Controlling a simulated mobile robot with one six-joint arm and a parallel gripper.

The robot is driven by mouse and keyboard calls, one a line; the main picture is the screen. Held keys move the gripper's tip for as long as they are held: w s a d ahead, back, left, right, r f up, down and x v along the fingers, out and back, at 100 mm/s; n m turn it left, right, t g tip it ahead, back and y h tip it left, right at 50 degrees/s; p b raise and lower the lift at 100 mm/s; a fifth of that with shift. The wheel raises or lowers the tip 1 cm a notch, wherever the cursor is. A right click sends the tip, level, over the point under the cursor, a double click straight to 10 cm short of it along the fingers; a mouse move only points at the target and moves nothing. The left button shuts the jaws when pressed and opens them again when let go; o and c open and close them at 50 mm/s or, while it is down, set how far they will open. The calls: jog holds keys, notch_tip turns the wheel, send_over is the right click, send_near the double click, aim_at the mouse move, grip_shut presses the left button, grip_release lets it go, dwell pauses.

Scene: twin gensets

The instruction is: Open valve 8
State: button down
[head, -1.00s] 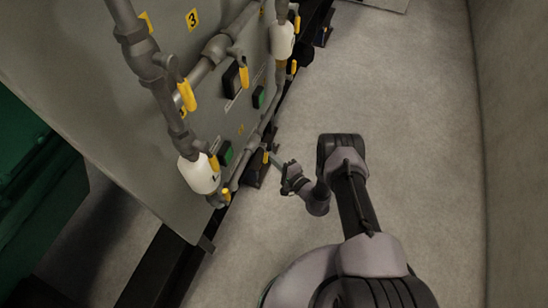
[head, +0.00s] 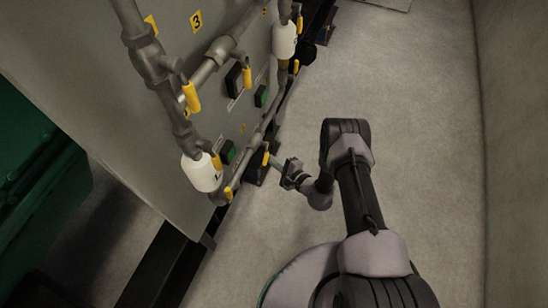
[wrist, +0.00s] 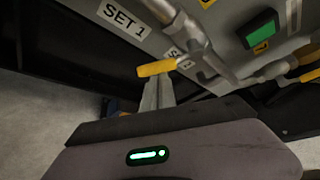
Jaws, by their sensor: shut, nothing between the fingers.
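A small yellow valve handle (head: 265,158) is low on the pipework, at the fingertips of my gripper (head: 275,162). No number 8 is readable, so I cannot tell for sure that this is valve 8. In the wrist view the yellow handle (wrist: 156,68) lies crosswise just beyond the tips of my gripper (wrist: 157,84). The fingers are shut with nothing between them. They look close to the handle or touching it; I cannot tell which.
Other yellow handles (head: 191,97) sit on grey pipes along the panel, with white cylinders (head: 202,172) and a green button (head: 228,152). A label "SET 1" (wrist: 124,15) is on the panel. Open floor (head: 410,110) lies right, up to a wall (head: 515,150).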

jog(key=shift+s+a+r+m+g+p, duration=0.2)
jog(key=shift+s+r+m+g, duration=0.35)
jog(key=shift+m+g, duration=0.2)
jog(key=shift+s+a+r+m+g+p, duration=0.2)
jog(key=shift+s+r+m+g, duration=0.2)
jog(key=shift+r+m+g, duration=0.35)
jog(key=shift+s+a+r+m+g+p, duration=0.2)
jog(key=shift+s+r+m+g, duration=0.35)
jog(key=shift+m+g, duration=0.2)
jog(key=shift+r, duration=0.15)
jog(key=shift+d, duration=0.1)
